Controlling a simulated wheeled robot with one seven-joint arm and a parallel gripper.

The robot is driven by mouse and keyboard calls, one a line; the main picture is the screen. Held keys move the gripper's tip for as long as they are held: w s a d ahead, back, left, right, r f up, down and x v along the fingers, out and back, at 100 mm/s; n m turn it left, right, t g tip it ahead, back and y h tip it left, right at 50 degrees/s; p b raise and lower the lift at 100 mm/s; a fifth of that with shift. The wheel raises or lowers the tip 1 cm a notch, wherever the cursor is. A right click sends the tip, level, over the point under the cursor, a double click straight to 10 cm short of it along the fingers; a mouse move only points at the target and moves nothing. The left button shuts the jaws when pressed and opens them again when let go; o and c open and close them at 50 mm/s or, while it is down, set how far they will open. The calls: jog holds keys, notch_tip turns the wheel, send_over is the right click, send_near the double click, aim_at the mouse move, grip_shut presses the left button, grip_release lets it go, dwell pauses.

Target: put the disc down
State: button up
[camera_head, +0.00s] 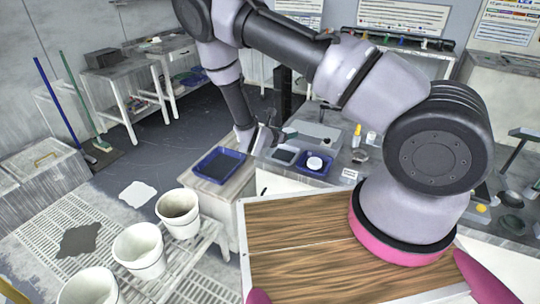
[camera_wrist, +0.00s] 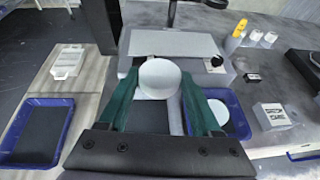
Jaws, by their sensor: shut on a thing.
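My gripper (camera_wrist: 158,84) has green fingers and is shut on a white round disc (camera_wrist: 158,76), seen in the wrist view. The disc is between the fingertips, above the grey bench unit. In the head view my gripper (camera_head: 262,140) is small, and the disc in it cannot be made out. A blue tray (camera_wrist: 37,156) with a dark, empty floor lies at the left; it also shows in the head view (camera_head: 219,165). A second blue tray (camera_wrist: 238,128) at the right holds another white disc (camera_wrist: 218,111), partly hidden by a finger in the wrist view.
A grey flat-topped unit (camera_wrist: 172,43) stands behind the held disc. A pale slotted dish (camera_wrist: 68,62) lies on the left table. A small sign (camera_wrist: 272,115) and bottles (camera_wrist: 238,33) stand at the right. White buckets (camera_head: 139,251) stand on a rack in the head view.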

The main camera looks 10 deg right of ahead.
jog(key=a+f, duration=0.1)
jog(key=a, duration=0.1)
send_over(281, 158)
notch_tip(281, 158, down, 4)
jog(key=shift+s+a+f, duration=0.1)
jog(key=shift+a+f, duration=0.05)
jog(key=shift+f, duration=2.3)
jog(key=shift+f, duration=0.1)
jog(key=o, duration=1.4)
jog(key=shift+o, duration=0.2)
jog(key=v, duration=1.2)
